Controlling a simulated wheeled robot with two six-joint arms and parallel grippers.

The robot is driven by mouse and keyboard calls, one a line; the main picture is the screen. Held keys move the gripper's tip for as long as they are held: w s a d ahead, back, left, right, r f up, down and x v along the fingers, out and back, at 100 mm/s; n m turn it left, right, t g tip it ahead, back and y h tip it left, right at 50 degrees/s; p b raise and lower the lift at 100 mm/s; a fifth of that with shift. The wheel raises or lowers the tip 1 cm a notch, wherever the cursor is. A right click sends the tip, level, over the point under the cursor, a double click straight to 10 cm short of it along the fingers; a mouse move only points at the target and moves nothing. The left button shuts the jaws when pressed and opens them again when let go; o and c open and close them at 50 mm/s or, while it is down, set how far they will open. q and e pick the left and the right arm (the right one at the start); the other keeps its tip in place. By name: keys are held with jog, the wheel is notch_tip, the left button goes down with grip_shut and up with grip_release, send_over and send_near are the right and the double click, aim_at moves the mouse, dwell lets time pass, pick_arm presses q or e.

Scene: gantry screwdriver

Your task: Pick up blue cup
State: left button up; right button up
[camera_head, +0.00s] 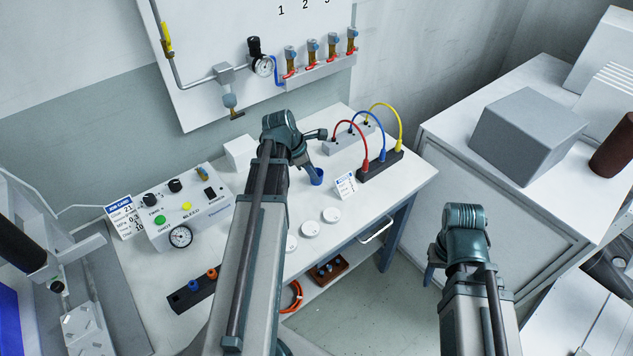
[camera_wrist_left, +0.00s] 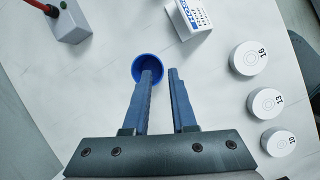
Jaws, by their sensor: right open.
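The blue cup (camera_head: 317,180) stands on the white bench top, in front of the cable block. It also shows in the left wrist view (camera_wrist_left: 148,60), with its round mouth facing the camera. My left gripper (camera_head: 308,165) reaches down over the cup. In the left wrist view its two fingers (camera_wrist_left: 161,72) are apart. The left finger's tip overlaps the cup's mouth, and the right finger is just outside the rim on the right. I cannot tell whether either finger touches the cup. My right gripper (camera_head: 431,275) is open, away from the bench, mostly hidden behind its own wrist.
A small printed card (camera_head: 345,185) stands right beside the cup. White numbered discs (camera_wrist_left: 249,58) lie nearby. The black block (camera_head: 380,166) with coloured cables is behind to the right. A control box (camera_head: 186,207) stands left of my left arm.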

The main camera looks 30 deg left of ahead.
aim_at(320, 183)
pick_arm(q)
jog(key=b+x, duration=0.2)
jog(key=x, duration=0.1)
jog(key=shift+f, duration=0.15)
pick_arm(e)
notch_tip(320, 183, down, 3)
jog(key=shift+r, duration=0.1)
pick_arm(q)
jog(key=shift+c, duration=0.3)
grip_shut()
jog(key=shift+r, duration=0.25)
pick_arm(e)
jog(key=shift+r, duration=0.1)
